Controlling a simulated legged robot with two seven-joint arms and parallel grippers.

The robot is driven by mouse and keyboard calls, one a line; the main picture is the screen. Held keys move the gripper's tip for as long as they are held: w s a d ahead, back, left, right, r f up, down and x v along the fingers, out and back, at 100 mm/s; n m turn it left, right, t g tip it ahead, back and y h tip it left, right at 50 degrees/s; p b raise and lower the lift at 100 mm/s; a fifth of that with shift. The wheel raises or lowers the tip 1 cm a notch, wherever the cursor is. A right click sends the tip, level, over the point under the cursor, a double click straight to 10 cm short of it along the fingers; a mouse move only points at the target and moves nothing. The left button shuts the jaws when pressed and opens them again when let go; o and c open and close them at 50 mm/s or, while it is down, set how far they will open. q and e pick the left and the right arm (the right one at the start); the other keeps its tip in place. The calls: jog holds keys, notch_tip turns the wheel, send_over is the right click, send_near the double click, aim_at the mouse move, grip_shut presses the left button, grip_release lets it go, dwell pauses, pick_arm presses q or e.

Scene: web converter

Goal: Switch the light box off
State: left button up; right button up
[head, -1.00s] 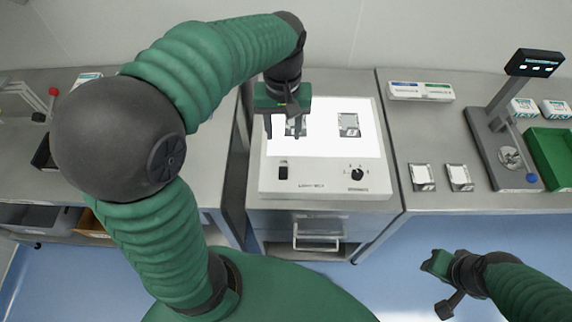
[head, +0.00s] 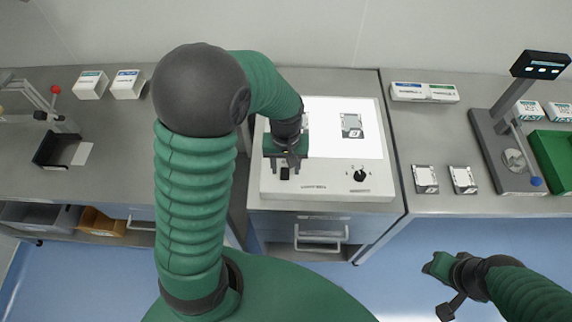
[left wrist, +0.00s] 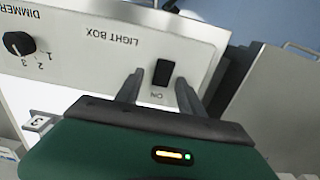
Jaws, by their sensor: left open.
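The light box (head: 270,187) stands on the middle bench with its top panel glowing white. Its black rocker switch (left wrist: 160,73), marked ON, shows in the left wrist view beside the LIGHT BOX label. A black dimmer knob (head: 360,175) is to the right on the same front strip; it also shows in the left wrist view (left wrist: 19,44). My left gripper (head: 287,170) is over the switch end of the strip. In the left wrist view its open fingers (left wrist: 160,88) stand on either side of the switch, empty. My right gripper (head: 444,285) hangs low, away from the bench.
A small packet (head: 352,124) lies on the lit panel. Two packets (head: 425,179) lie on the right bench, near a grey stand with a display (head: 541,65) and a green tray (head: 556,158). A black holder (head: 56,150) is on the left bench.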

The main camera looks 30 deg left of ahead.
pick_arm(q)
jog(key=shift+c, duration=0.4)
jog(key=shift+a, duration=0.1)
grip_shut()
